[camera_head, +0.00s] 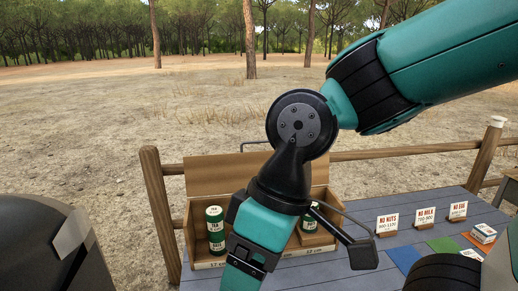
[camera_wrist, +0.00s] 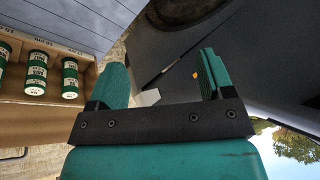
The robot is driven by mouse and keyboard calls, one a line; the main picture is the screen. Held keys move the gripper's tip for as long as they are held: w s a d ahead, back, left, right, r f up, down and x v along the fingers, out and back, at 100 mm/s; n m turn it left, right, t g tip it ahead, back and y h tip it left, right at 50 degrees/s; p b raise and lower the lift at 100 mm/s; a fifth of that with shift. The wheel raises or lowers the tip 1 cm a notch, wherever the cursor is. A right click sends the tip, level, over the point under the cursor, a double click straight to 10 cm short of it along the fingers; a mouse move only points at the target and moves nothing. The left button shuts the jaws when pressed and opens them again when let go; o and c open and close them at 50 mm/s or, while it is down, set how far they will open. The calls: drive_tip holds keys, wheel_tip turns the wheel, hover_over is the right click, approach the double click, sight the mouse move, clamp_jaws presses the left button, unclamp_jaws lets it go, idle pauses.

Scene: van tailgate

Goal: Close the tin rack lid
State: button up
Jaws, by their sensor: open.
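The wooden tin rack (camera_head: 180,240) stands on the grey plank table. Its lid (camera_head: 215,172) is up, tilted back behind the rack, with a thin dark handle (camera_head: 255,143) at its top edge. Green-and-white tins (camera_head: 215,230) stand in the rack; my arm covers the middle of it. In the wrist view, several tins (camera_wrist: 70,78) show at the left, inside the rack. My gripper (camera_wrist: 162,78) is open, its two teal fingers well apart with nothing held. It is in front of the rack, apart from the lid. In the head view its fingers are out of frame.
Allergen signs (camera_head: 388,222), coloured mats (camera_head: 443,244) and a small white box (camera_head: 483,233) are on the table at right. A wooden rail fence (camera_head: 430,149) runs behind. A dark curved body (camera_head: 40,245) fills the lower left. A white object (camera_wrist: 148,97) shows beyond my fingers.

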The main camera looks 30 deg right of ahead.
drive_tip(key=w+m+t, duration=0.1)
drive_tip(key=w, duration=0.2)
drive_tip(key=w+m+y, duration=0.1)
drive_tip(key=w+m, duration=0.1)
drive_tip(key=w, duration=0.1)
drive_tip(key=w+m+t+y, duration=0.1)
drive_tip(key=w, duration=0.2)
drive_tip(key=shift+w+f+m+t+p, duration=0.1)
drive_tip(key=shift+w+m+t+p, duration=0.2)
drive_tip(key=shift+p, duration=0.1)
drive_tip(key=c, duration=0.9)
drive_tip(key=m+t+h+p, duration=0.2)
drive_tip(key=m+t+h, duration=0.4)
drive_tip(key=m+t, duration=1.1)
approach(259, 142)
drive_tip(key=w+m+g+p, duration=0.1)
drive_tip(key=w+p, duration=0.1)
drive_tip(key=w, duration=0.1)
drive_tip(key=w+r+m+g+p, duration=0.1)
drive_tip(key=w+m+p, duration=0.1)
drive_tip(key=w, duration=0.1)
drive_tip(key=w+m+g+p, duration=0.1)
drive_tip(key=w+g+p, duration=0.1)
drive_tip(key=w+p, duration=0.1)
drive_tip(key=shift+r, duration=0.3)
drive_tip(key=shift+c, duration=0.2)
drive_tip(key=shift+w+f, duration=0.25)
drive_tip(key=shift+w, duration=0.4)
clamp_jaws()
